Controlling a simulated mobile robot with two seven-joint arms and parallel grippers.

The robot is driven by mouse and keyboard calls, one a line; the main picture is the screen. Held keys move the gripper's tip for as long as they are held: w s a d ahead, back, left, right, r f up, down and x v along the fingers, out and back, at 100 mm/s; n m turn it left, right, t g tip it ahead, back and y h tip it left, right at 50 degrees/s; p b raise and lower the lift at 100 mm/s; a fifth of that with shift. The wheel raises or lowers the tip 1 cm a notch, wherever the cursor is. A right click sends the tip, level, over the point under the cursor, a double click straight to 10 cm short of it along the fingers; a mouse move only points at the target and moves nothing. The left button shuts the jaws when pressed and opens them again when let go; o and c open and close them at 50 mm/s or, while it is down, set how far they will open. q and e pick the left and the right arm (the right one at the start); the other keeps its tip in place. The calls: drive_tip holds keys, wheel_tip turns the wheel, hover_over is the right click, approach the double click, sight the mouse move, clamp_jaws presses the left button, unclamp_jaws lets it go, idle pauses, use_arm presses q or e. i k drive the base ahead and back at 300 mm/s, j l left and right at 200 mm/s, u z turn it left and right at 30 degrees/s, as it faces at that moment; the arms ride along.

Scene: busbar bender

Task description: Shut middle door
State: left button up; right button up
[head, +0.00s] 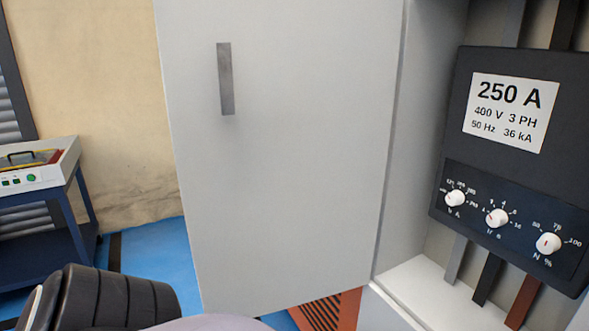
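A tall light-grey cabinet door (285,190) with a vertical grey bar handle (226,79) stands open in the head view. It swings out to the left from its right-hand edge, beside the open cabinet. Inside the cabinet is a black breaker (515,165) with a white "250 A" label and three white knobs. The picture does not tell whether this is the middle door. Neither of my grippers shows. A black ribbed part and a pale rounded part at the bottom left look like my own body.
A blue cart (50,235) carrying a white-and-red device (35,165) stands at the left by a beige wall (110,110). The blue floor (155,258) shows between cart and door. A red slotted piece (328,311) lies below the door's lower edge.

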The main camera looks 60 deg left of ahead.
sight(281, 196)
drive_tip(key=k+j+z, duration=0.1)
drive_tip(key=k+j, duration=0.3)
drive_tip(key=j, duration=0.2)
drive_tip(key=k+j+z, duration=0.1)
drive_tip(key=k+j, duration=0.3)
drive_tip(key=j, duration=0.2)
drive_tip(key=k+j, duration=0.1)
drive_tip(key=j, duration=0.25)
drive_tip(key=k+j+z, duration=0.15)
drive_tip(key=j, duration=0.25)
drive_tip(key=i+j, duration=0.1)
drive_tip(key=j, duration=0.3)
drive_tip(key=i+j+z, duration=0.1)
drive_tip(key=j, duration=0.25)
drive_tip(key=i+j, duration=0.2)
drive_tip(key=j, duration=0.15)
drive_tip(key=i+j+z, duration=0.1)
drive_tip(key=i+j, duration=0.1)
drive_tip(key=j, duration=0.1)
